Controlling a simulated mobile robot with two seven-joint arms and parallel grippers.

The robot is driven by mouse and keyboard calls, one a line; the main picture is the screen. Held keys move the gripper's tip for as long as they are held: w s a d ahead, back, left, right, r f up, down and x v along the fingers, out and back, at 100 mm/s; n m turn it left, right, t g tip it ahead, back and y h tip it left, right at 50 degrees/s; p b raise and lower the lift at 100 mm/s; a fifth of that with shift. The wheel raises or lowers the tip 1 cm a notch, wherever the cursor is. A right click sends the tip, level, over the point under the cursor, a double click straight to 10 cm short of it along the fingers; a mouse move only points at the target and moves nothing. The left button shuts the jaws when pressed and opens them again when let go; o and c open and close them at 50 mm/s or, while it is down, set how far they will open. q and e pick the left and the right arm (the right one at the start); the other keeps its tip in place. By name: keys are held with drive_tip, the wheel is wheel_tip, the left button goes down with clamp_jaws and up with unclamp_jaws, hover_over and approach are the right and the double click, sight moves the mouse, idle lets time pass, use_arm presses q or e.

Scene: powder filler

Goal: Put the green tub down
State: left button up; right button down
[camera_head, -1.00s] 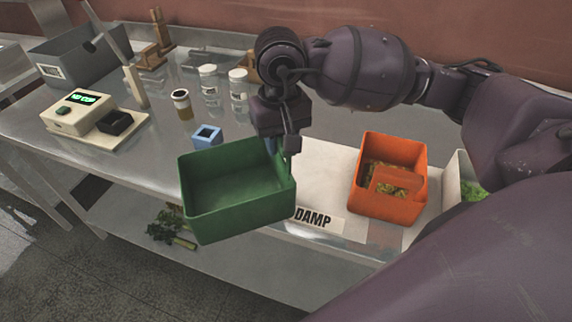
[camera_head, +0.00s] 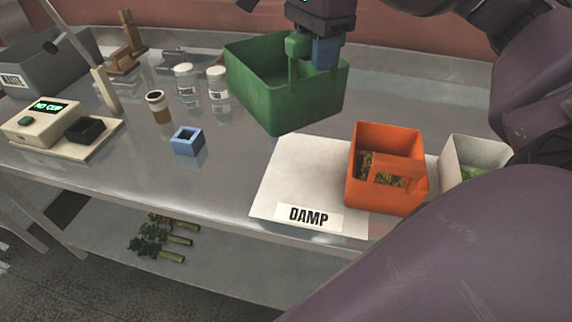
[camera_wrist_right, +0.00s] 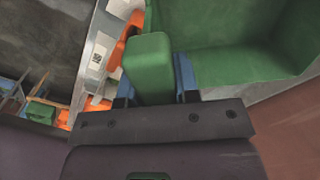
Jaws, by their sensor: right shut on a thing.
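The green tub (camera_head: 290,100) is empty inside and hangs tilted over the back middle of the steel table in the head view. Whether the tub's underside touches the table is hard to tell. My left gripper is not in view.
A white mat (camera_head: 285,185) labelled DAMP lies in front of the tub. An orange tub (camera_head: 385,195) with plant bits stands on its right side, beside a white tub (camera_head: 475,150). A blue cube (camera_head: 187,141), jars (camera_head: 218,88) and a scale (camera_head: 40,122) stand left.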

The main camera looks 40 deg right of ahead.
sight(310, 125)
wheel_tip(310, 125, down, 20)
idle(0.6)
drive_tip(key=shift+f+b, duration=0.1)
drive_tip(key=shift+b, duration=0.35)
drive_tip(key=c, duration=0.8)
unclamp_jaws()
drive_tip(key=shift+c, duration=0.2)
wheel_tip(310, 125, up, 12)
drive_tip(key=shift+r, duration=0.2)
